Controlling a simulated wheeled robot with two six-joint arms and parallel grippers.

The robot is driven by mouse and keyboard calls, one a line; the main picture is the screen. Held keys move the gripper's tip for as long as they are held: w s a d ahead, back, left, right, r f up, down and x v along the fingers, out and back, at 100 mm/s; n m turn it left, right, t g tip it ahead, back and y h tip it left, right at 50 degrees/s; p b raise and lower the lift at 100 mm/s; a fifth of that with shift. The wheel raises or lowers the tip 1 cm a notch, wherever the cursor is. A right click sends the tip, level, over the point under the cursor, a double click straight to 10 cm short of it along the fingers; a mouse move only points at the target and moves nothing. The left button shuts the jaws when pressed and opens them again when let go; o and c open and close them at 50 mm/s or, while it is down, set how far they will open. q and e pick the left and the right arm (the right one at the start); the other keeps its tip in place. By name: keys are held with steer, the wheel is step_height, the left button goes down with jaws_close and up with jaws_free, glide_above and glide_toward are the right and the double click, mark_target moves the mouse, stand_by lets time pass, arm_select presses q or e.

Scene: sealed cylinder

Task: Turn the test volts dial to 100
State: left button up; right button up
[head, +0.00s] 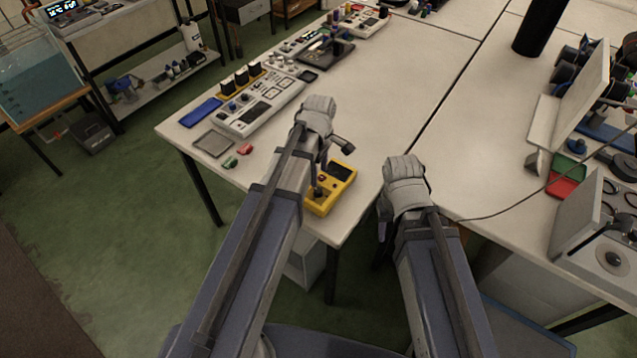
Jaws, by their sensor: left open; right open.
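A small yellow tester (343,190) lies near the front corner of the white table. A dark patch, perhaps a window, shows near its far end, and a dark round shape shows toward its near left part. No dial markings or setting are readable. My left gripper (331,168) is over the tester's left side, pointing down, with its jaws apart; one dark finger reaches close to the tester. Whether it touches the dial cannot be told. My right gripper (384,240) hangs right of the tester, past the table's front edge, mostly hidden behind my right wrist; it is open and holds nothing visible.
A grey control panel (262,108), a blue tray (201,112), a grey tray (213,145) and small red and green pieces (245,149) lie left of my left arm. A red and green tray (567,177) is at right. The middle table surface is clear.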

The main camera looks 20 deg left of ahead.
mark_target(319, 190)
arm_select(q)
steer(key=shift+w+a+n, duration=0.1)
steer(key=shift+a+n, duration=0.05)
steer(key=shift+n, duration=0.15)
steer(key=shift+f, duration=0.1)
step_height(319, 190, down, 8)
steer(key=b, duration=0.8)
steer(key=shift+r, duration=0.2)
jaws_close()
